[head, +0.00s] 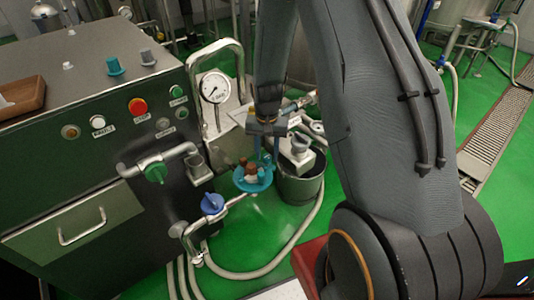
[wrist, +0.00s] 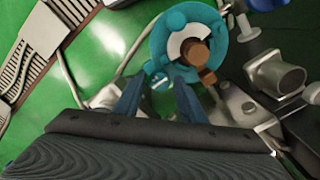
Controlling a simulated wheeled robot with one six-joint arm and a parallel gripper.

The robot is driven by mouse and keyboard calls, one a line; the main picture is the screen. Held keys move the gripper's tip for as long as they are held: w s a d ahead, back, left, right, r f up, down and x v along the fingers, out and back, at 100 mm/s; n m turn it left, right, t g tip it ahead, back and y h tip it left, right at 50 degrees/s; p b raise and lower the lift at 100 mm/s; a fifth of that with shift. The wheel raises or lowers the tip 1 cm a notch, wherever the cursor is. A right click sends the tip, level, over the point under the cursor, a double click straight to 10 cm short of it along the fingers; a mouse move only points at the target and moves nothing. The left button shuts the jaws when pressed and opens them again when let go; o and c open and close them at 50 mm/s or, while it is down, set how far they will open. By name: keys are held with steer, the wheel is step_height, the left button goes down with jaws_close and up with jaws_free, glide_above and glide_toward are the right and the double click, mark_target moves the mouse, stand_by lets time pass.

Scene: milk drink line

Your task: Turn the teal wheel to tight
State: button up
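The teal wheel (head: 262,185) sits on the pipework right of the steel cabinet, with a brown and white hub in its middle. In the wrist view the teal wheel (wrist: 160,43) lies just beyond the fingertips, and its ring looks whole. My gripper (head: 267,153) is above the wheel, pointing down at it. Its two blue fingers (wrist: 158,82) are spread with a gap between them, near the wheel's rim. A small teal piece shows between the fingers in the wrist view. I cannot tell whether the fingers touch the rim.
A pressure gauge (head: 214,87) stands behind. A dark bucket (head: 302,189) is just to the right. The steel cabinet (head: 70,180) fills the left. Hoses lie across the green floor.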

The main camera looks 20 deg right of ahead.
mark_target(267, 157)
steer(key=shift+o, duration=0.4)
step_height(267, 157, up, 7)
steer(key=shift+r+b, duration=0.15)
steer(key=shift+b, duration=0.55)
steer(key=shift+r, duration=0.25)
steer(key=shift+s+r, duration=0.15)
steer(key=s+a+r+n, duration=0.2)
steer(key=s+r, duration=0.3)
steer(key=s, duration=0.3)
steer(key=s+a+r+n, duration=0.3)
steer(key=s+r, duration=0.1)
steer(key=s, duration=0.5)
steer(key=shift+s+a+r+n+t, duration=0.3)
steer(key=shift+a+r+n+t, duration=0.05)
steer(key=shift+n+t, duration=0.05)
